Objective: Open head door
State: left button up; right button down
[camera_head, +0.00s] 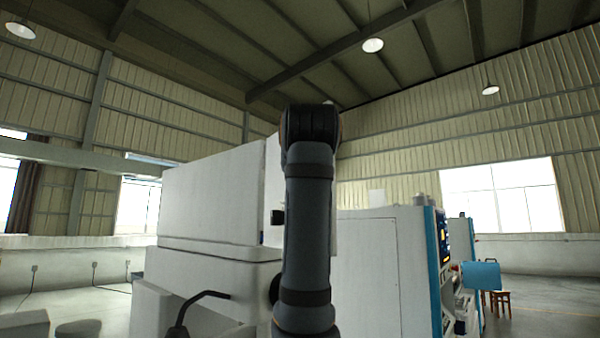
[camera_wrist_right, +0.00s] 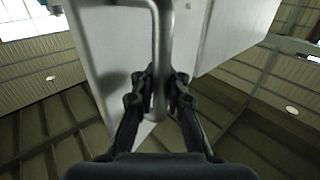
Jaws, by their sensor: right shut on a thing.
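A white door panel (camera_wrist_right: 100,45) with a bent metal handle (camera_wrist_right: 162,35) fills the upper middle of the right wrist view. My right gripper (camera_wrist_right: 162,88) is shut on the handle, one dark finger on each side of the bar. The white machine housing (camera_wrist_right: 238,28) shows to the right of the panel, with an open gap between them. In the head view the boxy white machine head (camera_head: 212,195) stands left of centre. My dark arm rises in front of its right side and hides the handle and gripper there. My left gripper is not in view.
A black bent lever (camera_head: 195,305) sticks out at the lower left of the machine. A white and blue machine cabinet (camera_head: 385,265) stands to the right, with a blue panel (camera_head: 481,275) and a brown stool (camera_head: 499,299) beyond. Open floor shows at far right.

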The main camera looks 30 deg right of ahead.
jog(key=shift+f, duration=0.1)
jog(key=c, duration=1.7)
grip_release()
jog(key=shift+s, duration=0.1)
jog(key=o, duration=0.4)
jog(key=shift+s+d+r, duration=0.1)
jog(key=shift+s+r, duration=0.1)
jog(key=shift+s, duration=0.2)
jog(key=shift+c, duration=0.2)
jog(key=shift+w, duration=0.2)
jog(key=v, duration=1.2)
jog(key=shift+s, duration=0.1)
